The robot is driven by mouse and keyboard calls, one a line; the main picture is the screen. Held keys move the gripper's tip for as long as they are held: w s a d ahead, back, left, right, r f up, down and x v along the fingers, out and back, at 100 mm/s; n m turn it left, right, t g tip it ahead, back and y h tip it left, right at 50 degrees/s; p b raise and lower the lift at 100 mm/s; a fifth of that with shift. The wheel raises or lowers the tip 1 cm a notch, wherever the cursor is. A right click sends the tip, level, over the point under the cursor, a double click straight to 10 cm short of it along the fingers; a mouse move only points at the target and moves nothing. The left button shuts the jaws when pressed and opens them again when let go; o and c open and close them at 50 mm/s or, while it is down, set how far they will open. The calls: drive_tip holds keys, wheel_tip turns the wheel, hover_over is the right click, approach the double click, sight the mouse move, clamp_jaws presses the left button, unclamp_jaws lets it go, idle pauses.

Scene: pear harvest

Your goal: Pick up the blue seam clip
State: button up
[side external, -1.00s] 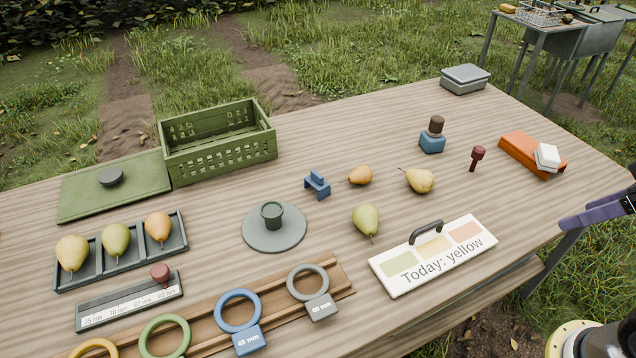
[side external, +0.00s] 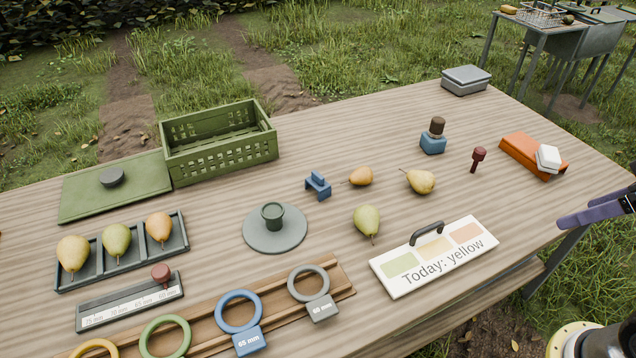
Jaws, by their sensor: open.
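The blue seam clip (side external: 318,185) is a small blue piece with a raised tab, standing on the wooden table near its middle. A small orange-brown pear (side external: 360,176) lies just right of it. My gripper (side external: 592,213) shows only in part at the right edge, as purple and dark fingers by the table's right edge. It is open and far from the clip, with nothing seen between the fingers. The rest of it is out of frame.
A green crate (side external: 218,144) stands behind left.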

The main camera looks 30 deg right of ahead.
drive_tip(key=w+r+t, duration=0.2)
drive_tip(key=w+r, duration=0.5)
drive_tip(key=w+a+r, duration=0.2)
drive_tip(key=w, duration=0.6)
drive_tip(key=w+a+r, duration=0.2)
drive_tip(key=w+r, duration=0.1)
drive_tip(key=w, duration=0.5)
drive_tip(key=n+g+y, duration=0.1)
drive_tip(key=n+g, duration=0.2)
drive_tip(key=g, duration=0.1)
hover_over(318, 174)
drive_tip(key=s, duration=0.2)
wheel_tip(318, 174, down, 32)
drive_tip(key=shift+s, duration=0.1)
drive_tip(key=shift+t, duration=0.3)
drive_tip(key=shift+d+x, duration=0.1)
drive_tip(key=shift+x, duration=1.35)
drive_tip(key=shift+d+x, duration=0.15)
drive_tip(key=shift+x, duration=1.3)
clamp_jaws()
drive_tip(key=shift+r, duration=0.1)
